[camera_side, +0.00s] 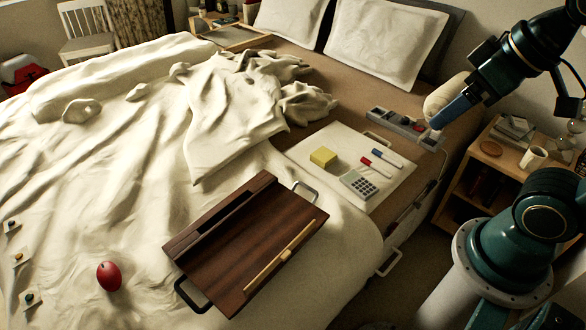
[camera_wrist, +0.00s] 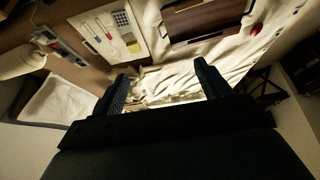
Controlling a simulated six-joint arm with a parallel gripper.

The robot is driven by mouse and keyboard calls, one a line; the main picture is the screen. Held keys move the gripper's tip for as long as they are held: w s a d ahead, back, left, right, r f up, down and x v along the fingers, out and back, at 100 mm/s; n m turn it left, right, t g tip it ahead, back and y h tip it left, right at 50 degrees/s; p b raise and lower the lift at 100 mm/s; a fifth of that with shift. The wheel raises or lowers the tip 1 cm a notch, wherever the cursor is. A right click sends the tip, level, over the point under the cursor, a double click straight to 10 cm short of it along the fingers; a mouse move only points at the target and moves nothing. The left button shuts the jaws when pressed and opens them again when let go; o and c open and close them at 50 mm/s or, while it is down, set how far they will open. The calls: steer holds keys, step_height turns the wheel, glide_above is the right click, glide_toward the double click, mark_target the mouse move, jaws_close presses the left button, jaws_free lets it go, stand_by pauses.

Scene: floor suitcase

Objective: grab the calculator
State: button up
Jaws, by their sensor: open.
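My gripper (camera_side: 438,122) is above and to the right of the board in the side view, well apart from the calculator. In the wrist view my gripper (camera_wrist: 163,82) has its two fingers spread with nothing between them.
A yellow block (camera_side: 323,157), a red marker (camera_side: 375,168) and a blue marker (camera_side: 387,159) share the board. A grey organizer (camera_side: 398,124) and a white roll (camera_side: 440,98) are behind it. A dark wooden tray (camera_side: 225,255) and a red egg-shaped object (camera_side: 109,276) lie left.

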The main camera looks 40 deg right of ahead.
steer(key=shift+o, duration=0.9)
steer(key=w+d+f+g, duration=0.2)
steer(key=w+d+f, duration=0.25)
steer(key=w, duration=0.45)
steer(key=w+d+f+g, duration=0.1)
steer(key=w+d+f, duration=0.35)
steer(key=w, duration=0.45)
steer(key=w+d+f+g, duration=0.1)
steer(key=w+d+f, duration=0.2)
steer(key=f, duration=0.9)
steer(key=w+d+f+m+g, duration=0.1)
steer(key=w+d+f, duration=0.2)
steer(key=f, duration=0.9)
steer(key=d, duration=0.3)
steer(key=shift+f+g, duration=0.15)
steer(key=shift+g, duration=0.15)
steer(key=shift+f, duration=0.1)
